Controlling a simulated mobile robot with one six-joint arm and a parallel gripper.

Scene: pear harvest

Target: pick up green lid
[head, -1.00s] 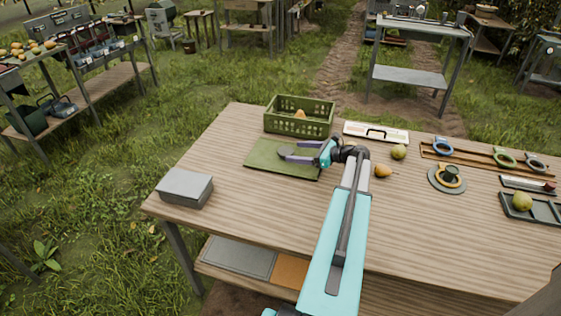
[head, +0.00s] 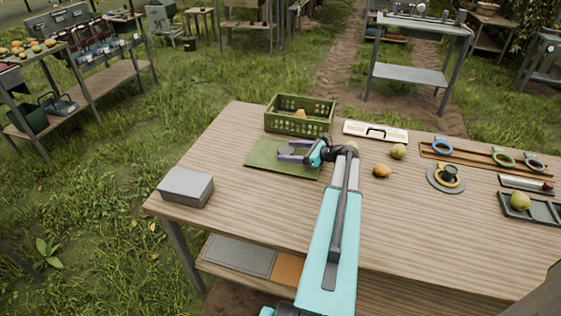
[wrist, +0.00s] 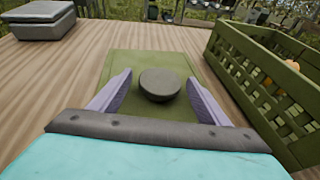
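The green lid (head: 262,160) is a flat green rectangle lying on the wooden table, in front of the green crate. In the wrist view the lid (wrist: 132,64) has a dark round knob (wrist: 160,84) on top. My gripper (wrist: 158,98) is open, with its two grey-purple fingers low over the lid. One finger is on each side of the knob, with a visible gap on both sides. In the head view my gripper (head: 283,151) is over the lid's middle, and the knob shows between the fingers. Part of the lid's right side is behind my gripper.
The green slatted crate (head: 286,122) with a pear inside stands close behind the lid. A grey box (head: 185,187) sits at the table's left edge. Pears (head: 382,170), a white tray (head: 376,131) and tools lie to the right. The table front is clear.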

